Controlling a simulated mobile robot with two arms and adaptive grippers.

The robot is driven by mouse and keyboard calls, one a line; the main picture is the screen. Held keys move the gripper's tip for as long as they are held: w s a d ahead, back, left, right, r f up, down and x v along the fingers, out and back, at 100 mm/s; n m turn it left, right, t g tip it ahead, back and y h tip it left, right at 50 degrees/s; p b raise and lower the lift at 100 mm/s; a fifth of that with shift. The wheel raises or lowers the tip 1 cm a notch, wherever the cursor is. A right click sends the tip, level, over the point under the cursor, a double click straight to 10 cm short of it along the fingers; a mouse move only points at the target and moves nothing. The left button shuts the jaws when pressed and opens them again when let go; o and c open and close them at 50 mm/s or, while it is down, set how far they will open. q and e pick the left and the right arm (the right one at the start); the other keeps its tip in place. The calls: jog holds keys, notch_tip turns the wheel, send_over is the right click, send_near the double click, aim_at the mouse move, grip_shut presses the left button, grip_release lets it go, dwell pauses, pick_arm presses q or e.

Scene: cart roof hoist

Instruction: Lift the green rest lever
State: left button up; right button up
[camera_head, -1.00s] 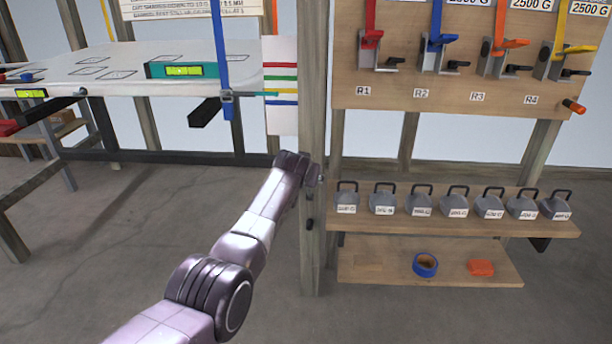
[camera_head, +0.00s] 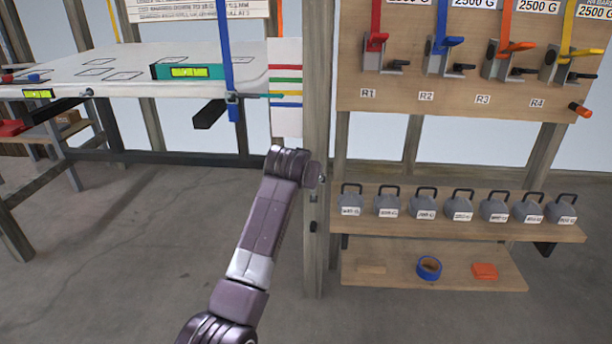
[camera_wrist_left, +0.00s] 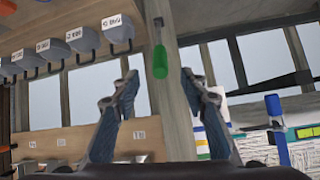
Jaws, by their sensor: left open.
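The green rest lever (camera_wrist_left: 159,62) hangs from a small metal mount on the wooden post (camera_wrist_left: 170,100) in the left wrist view, which looks upside down. My left gripper (camera_wrist_left: 158,76) is open, with its two fingers on either side of the lever in the picture. No contact shows, and the depth between fingers and lever is hard to judge. In the head view my left arm's end is in front of the post (camera_head: 316,240); its fingers and the green lever are hidden there. My right gripper is not in view.
A wooden panel (camera_head: 430,98) with red, blue, orange and yellow levers stands at the right. Several grey weights (camera_head: 423,206) sit on a shelf below it. A lower shelf holds blue tape (camera_head: 429,267). A white table (camera_head: 130,66) with a teal level (camera_head: 188,71) is at the left.

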pick_arm(q)
jog(key=shift+v, duration=1.35)
jog(key=shift+c, duration=0.5)
